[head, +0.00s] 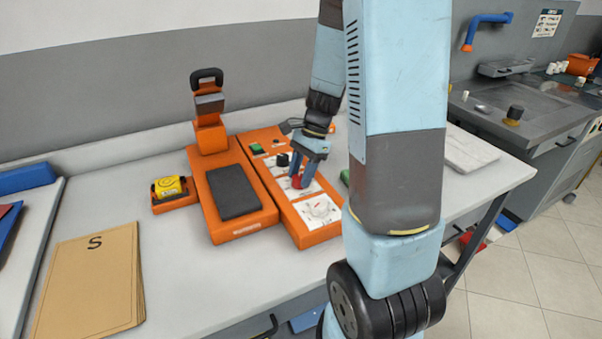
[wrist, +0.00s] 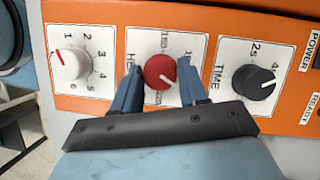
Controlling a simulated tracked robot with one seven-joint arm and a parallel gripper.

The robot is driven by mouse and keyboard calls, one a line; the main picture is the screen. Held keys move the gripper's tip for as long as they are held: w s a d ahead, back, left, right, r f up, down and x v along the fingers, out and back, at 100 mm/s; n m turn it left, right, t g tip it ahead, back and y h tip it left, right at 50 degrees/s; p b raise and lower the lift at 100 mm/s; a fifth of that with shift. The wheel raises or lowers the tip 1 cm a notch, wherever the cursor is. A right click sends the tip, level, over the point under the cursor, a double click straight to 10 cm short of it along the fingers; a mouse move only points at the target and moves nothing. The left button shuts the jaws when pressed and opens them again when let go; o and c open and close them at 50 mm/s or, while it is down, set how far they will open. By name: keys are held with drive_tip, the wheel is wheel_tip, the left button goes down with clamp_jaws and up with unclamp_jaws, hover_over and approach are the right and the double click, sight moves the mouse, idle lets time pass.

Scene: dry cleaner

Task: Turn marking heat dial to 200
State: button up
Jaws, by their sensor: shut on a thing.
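The red heat dial (wrist: 160,72) sits on a white plate lettered "HE…" on the orange control panel (wrist: 115,108). Its white pointer line aims to the lower right in the wrist view. Most of the scale is hidden by my fingers and gripper body, and the numbers that show are too small to read surely. My gripper (wrist: 161,80) is shut on the red dial, one blue finger on each side. In the head view my gripper (head: 308,165) reaches down onto the panel, and a bit of the red dial (head: 297,182) shows between the fingers.
A white numbered dial (wrist: 70,63) and a black TIME dial (wrist: 252,82) flank the red one closely. The orange press with a black pad (head: 235,190) stands left of the panel. A yellow roll (head: 170,187) and a brown folder (head: 90,275) lie further left.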

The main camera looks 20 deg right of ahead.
drive_tip(key=o, duration=1)
drive_tip(key=shift+r, duration=0.1)
drive_tip(key=v, duration=1.3)
drive_tip(key=shift+w+d+r, duration=0.1)
drive_tip(key=shift+w+r, duration=0.05)
drive_tip(key=shift+r, duration=0.05)
drive_tip(key=s+a+r+n+t+h, duration=0.1)
drive_tip(key=s+a+r+n+t, duration=0.1)
drive_tip(key=s+n, duration=0.3)
drive_tip(key=s+a+r+n+t+h, duration=0.2)
drive_tip(key=s+a+r+n, duration=0.2)
drive_tip(key=s+n, duration=0.1)
drive_tip(key=s+a+r+n+t+h, duration=0.1)
drive_tip(key=s+a+r+n+t, duration=0.1)
drive_tip(key=s, duration=0.5)
drive_tip(key=shift+a+r+n+t, duration=0.2)
drive_tip(key=shift+a+r+n, duration=0.15)
drive_tip(key=shift+r+n, duration=0.25)
drive_tip(key=shift+a+r+n+t, duration=0.2)
drive_tip(key=shift+a+r+n, duration=0.2)
drive_tip(key=shift+n, duration=0.4)
